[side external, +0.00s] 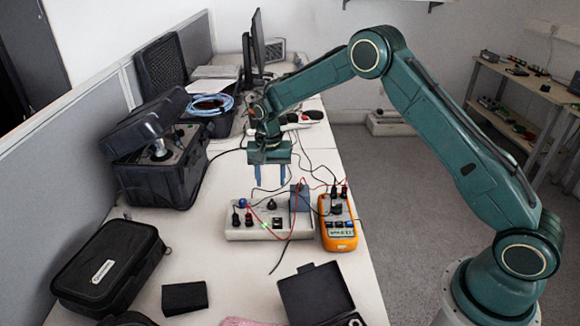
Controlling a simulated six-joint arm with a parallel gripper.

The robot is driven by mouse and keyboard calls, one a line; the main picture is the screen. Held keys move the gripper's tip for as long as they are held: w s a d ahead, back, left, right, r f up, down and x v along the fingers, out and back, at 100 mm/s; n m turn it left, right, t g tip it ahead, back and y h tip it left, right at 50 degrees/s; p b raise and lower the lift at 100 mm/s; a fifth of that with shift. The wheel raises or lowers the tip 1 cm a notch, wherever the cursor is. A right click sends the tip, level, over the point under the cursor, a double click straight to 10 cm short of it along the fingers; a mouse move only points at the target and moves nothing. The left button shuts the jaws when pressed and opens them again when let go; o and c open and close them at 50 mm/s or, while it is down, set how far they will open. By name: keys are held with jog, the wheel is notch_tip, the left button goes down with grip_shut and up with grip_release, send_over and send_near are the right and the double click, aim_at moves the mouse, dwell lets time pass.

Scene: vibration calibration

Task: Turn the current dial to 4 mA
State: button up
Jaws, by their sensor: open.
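A light grey instrument box (250,234) with dark knobs, plugged leads and a small green light lies in the middle of the table. A black knob (271,204) stands up from its top; I cannot read any markings or tell which knob is the current dial. My gripper (269,180) points down above the back of the box, with its two blue fingers apart and nothing between them. The fingers look clear of the knob.
Red and black leads (312,178) loop close to my gripper on the right. An open black case (165,160) stands at the left and a closed one (108,266) at the front left. A small black box (184,298) and an open black box (316,294) lie in front.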

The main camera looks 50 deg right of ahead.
aim_at(272, 203)
notch_tip(272, 203, down, 8)
jog(key=shift+f, duration=0.2)
dwell(0.4)
jog(key=c, duration=1)
